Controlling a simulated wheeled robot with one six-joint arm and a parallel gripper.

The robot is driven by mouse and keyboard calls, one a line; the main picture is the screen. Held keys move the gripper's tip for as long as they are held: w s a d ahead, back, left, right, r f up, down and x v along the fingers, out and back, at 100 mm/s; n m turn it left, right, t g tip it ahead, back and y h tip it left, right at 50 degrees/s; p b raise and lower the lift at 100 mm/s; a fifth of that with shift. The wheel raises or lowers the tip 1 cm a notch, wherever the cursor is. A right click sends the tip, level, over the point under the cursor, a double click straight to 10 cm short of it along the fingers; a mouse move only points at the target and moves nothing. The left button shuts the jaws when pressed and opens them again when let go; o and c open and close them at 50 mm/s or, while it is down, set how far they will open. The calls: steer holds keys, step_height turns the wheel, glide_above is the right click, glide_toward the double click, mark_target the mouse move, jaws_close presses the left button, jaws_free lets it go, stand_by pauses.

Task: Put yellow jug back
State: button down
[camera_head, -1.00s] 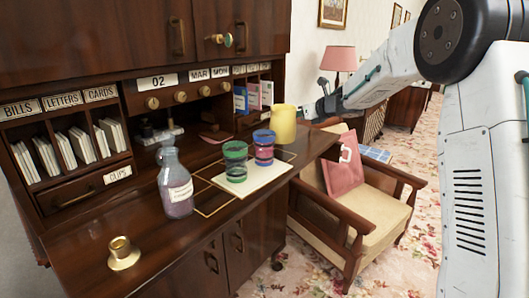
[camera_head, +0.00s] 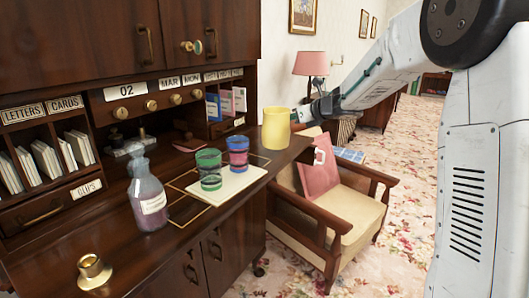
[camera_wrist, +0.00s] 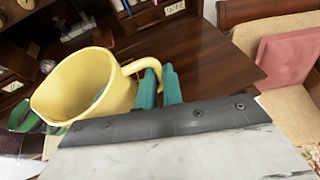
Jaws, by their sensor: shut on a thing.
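The yellow jug (camera_head: 276,128) is at the right end of the desk's writing surface in the head view. In the wrist view the yellow jug (camera_wrist: 88,88) is tilted in the picture, with its open mouth facing the camera. My gripper (camera_wrist: 158,84) has teal fingers shut on the jug's handle. In the head view my gripper (camera_head: 306,114) is at the jug's right side. I cannot tell whether the jug's base touches the desk or is just above it.
A green-banded glass (camera_head: 209,169) and a blue-and-pink glass (camera_head: 238,156) stand on a pale board (camera_head: 225,187) left of the jug. A purple bottle (camera_head: 147,195) and a brass holder (camera_head: 93,272) stand further left. An armchair (camera_head: 330,225) with a pink cushion is at the right.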

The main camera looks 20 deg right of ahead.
steer(key=shift+y, duration=0.3)
steer(key=shift+w+d+f, duration=0.2)
steer(key=shift+w+f, duration=0.9)
steer(key=shift+w, duration=0.95)
steer(key=shift+w+d+f, duration=0.2)
steer(key=shift+w+f, duration=0.95)
steer(key=shift+w, duration=0.95)
steer(key=shift+w+d+f, duration=0.2)
steer(key=shift+w+f, duration=0.9)
steer(key=shift+w, duration=0.95)
steer(key=shift+f, duration=0.1)
steer(key=c, duration=1.5)
jaws_free()
steer(key=shift+f, duration=0.1)
steer(key=shift+c, duration=0.2)
